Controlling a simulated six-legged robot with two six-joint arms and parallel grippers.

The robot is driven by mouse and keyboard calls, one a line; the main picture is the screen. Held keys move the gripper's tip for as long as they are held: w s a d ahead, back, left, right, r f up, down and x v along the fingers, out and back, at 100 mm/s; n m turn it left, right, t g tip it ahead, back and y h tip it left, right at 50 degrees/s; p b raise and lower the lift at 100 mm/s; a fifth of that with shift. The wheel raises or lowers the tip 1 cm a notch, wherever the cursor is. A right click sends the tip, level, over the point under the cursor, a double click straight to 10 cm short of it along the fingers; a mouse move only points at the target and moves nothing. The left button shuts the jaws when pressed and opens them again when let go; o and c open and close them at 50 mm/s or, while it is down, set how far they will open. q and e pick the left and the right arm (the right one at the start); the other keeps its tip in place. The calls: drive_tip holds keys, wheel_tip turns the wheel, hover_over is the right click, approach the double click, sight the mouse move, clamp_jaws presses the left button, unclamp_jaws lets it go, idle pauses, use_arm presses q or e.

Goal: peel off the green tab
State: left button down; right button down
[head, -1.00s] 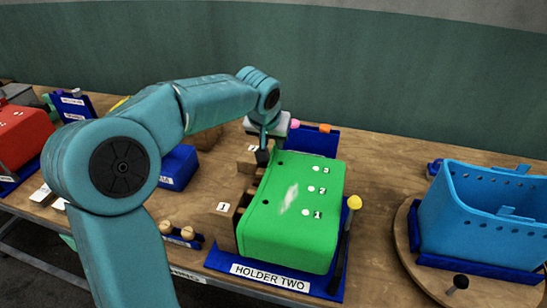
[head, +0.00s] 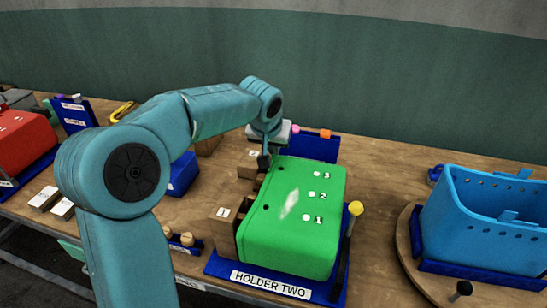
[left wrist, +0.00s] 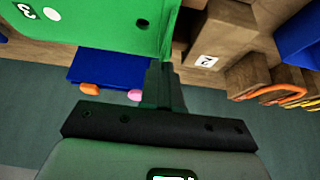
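A large green shell (head: 290,225) with holes marked 1, 2 and 3 sits in the blue holder labelled HOLDER TWO (head: 212,266). I cannot make out a separate green tab in either view. My left gripper (head: 264,162) points down at the far left corner of the shell, near the wooden block marked 2 (head: 249,172). In the left wrist view its dark fingers (left wrist: 164,80) are close together beside the edge of the green shell (left wrist: 105,22). I see nothing clearly held between them. The right gripper is not in view.
A wooden block marked 1 (head: 222,226) stands left of the shell. A yellow-topped tool (head: 355,209) stands at its right. A blue rack (head: 318,150) is behind. A light blue basket (head: 480,225) stands on a round board at right. A red shell (head: 25,140) is far left.

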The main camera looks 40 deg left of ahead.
sight(274, 158)
use_arm(q)
drive_tip(key=shift+w+r+p, duration=0.1)
drive_tip(key=shift+r+p, duration=2.05)
drive_tip(key=shift+r, duration=0.85)
drive_tip(key=shift+f, duration=0.15)
